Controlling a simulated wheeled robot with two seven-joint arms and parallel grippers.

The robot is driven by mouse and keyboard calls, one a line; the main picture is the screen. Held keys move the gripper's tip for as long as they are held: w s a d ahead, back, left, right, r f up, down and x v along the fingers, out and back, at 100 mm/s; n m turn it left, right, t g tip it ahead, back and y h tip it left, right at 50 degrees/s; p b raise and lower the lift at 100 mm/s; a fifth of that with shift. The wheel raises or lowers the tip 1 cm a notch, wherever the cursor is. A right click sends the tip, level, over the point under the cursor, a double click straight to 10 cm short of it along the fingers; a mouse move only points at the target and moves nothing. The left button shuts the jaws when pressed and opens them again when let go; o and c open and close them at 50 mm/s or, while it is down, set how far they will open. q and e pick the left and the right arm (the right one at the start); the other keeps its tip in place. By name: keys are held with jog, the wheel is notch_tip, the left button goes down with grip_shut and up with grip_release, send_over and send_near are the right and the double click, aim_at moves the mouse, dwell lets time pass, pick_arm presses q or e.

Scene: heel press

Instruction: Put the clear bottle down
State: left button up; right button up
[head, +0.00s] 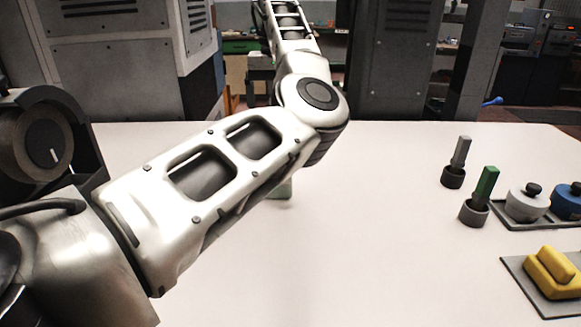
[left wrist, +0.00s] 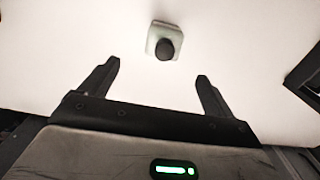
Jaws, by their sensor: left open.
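The clear bottle (left wrist: 158,32), pale and squarish with a dark round cap, shows at the top middle of the left wrist view against the white table (left wrist: 50,40). A small pale green part of what looks like it (head: 283,190) shows under my left arm in the head view; the rest is hidden. My left gripper (left wrist: 159,72) is open and empty, its fingers spread wide. The bottle is beyond the fingertips, apart from both. My left gripper cannot be made out in the head view. My right gripper is in neither view.
On the right of the table (head: 370,260) stand a grey peg (head: 461,152) and a green peg (head: 487,184) in dark holders, a white knobbed pot (head: 525,204), a blue one (head: 568,202) and a yellow block (head: 552,272). The table's middle right is clear.

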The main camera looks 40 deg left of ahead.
pick_arm(q)
jog(key=f, duration=0.4)
jog(key=shift+s+f+b, duration=0.2)
jog(key=shift+s+b, duration=0.2)
notch_tip(320, 180, down, 4)
jog(key=shift+w+r, duration=0.15)
jog(key=shift+r, duration=0.05)
notch_tip(320, 180, down, 4)
jog(key=shift+a+f+p, duration=0.15)
jog(key=shift+f+p, duration=0.1)
jog(key=shift+p, duration=0.1)
jog(key=shift+f, duration=0.6)
jog(key=c, duration=1.1)
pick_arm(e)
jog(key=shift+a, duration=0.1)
